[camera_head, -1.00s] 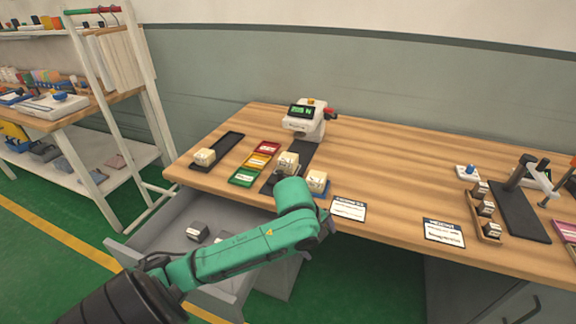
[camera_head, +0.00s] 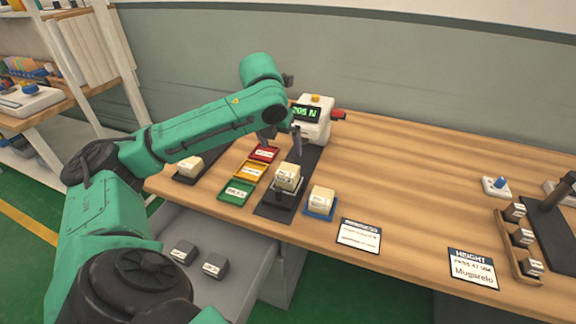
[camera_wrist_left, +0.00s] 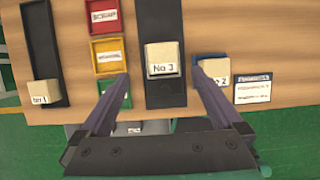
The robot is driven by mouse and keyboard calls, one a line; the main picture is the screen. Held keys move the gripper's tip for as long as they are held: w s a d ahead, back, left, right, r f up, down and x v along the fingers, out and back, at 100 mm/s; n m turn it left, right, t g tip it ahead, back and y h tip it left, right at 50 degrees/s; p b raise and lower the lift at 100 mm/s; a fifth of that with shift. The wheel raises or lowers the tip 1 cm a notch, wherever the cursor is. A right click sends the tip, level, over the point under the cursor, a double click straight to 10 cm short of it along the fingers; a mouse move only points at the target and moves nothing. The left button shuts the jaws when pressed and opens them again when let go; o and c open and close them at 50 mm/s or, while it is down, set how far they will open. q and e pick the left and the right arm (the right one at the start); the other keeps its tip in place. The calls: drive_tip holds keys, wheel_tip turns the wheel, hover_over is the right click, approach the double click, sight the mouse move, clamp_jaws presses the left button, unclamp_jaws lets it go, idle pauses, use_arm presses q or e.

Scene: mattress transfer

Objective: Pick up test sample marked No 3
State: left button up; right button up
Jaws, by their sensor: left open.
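The No 3 sample (camera_head: 287,177), a cream block, sits on the dark plate of the force tester. Its label "No 3" reads clearly in the left wrist view (camera_wrist_left: 162,58). My left gripper (camera_head: 283,141) is open and empty, above the plate and behind the block in the head view. In the left wrist view its two fingers (camera_wrist_left: 160,78) point forward, one on each side of the No 3 block's column in the picture, apart from the block. My right gripper is in no view.
The No 2 block (camera_head: 321,200) is on a blue tray to the right. Another block (camera_wrist_left: 43,93) is in the black tray at left. Red, yellow and green (camera_head: 237,190) trays lie beside the plate. The tester head (camera_head: 312,120) stands behind.

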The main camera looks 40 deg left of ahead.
use_arm(q)
hover_over(287, 170)
drive_tip(key=s+d, duration=0.1)
drive_tip(key=s, duration=0.1)
wheel_tip(287, 170, down, 5)
drive_tip(key=x, duration=0.7)
drive_tip(key=shift+s+f, duration=0.1)
drive_tip(key=shift+s, duration=0.1)
drive_tip(key=shift+w+a+f, duration=0.15)
drive_tip(key=shift+f, duration=0.1)
drive_tip(key=c, duration=1.4)
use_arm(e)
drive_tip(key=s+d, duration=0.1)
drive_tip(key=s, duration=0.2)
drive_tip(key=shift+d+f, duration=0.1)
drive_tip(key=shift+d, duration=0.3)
